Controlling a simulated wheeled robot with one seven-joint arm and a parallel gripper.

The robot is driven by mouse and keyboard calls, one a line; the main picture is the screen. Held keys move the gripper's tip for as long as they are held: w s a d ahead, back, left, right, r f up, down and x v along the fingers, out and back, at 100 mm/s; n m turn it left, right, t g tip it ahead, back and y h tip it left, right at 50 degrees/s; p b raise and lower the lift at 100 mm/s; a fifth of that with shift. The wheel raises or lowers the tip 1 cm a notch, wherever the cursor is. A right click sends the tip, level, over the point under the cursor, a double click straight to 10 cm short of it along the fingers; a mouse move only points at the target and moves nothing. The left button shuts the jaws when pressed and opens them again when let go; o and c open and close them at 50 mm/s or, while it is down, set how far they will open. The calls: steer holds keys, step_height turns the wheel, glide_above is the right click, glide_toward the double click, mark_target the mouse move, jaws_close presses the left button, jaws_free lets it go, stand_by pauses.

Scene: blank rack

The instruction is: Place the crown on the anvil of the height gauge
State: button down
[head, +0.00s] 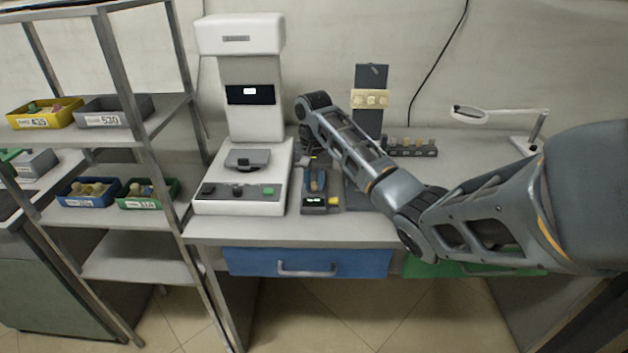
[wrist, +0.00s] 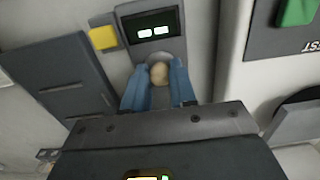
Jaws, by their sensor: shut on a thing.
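The crown (wrist: 159,72) is a small beige, rounded piece between the blue fingertips of my gripper (wrist: 158,84) in the wrist view. My gripper is shut on it. The height gauge (head: 314,207) is a small dark device with a display and a yellow button on the bench. Its display also shows in the wrist view (wrist: 152,27). A round grey anvil (wrist: 168,57) shows just around the crown. I cannot tell whether the crown touches it. In the head view the fingers (head: 316,182) are over the gauge, and the crown is too small to make out.
A white machine (head: 243,207) with a screen stands close left of the gauge. A dark stand (head: 371,77) with a beige block is behind my arm. A dark rack (head: 411,152) of several pieces and a magnifier lamp (head: 480,116) are to the right. Shelves with bins (head: 115,111) stand left.

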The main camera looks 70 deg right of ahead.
mark_target(314, 184)
steer(key=c, duration=0.9)
jaws_free()
steer(key=shift+f, duration=0.1)
step_height(314, 184, up, 12)
steer(key=p, duration=0.5)
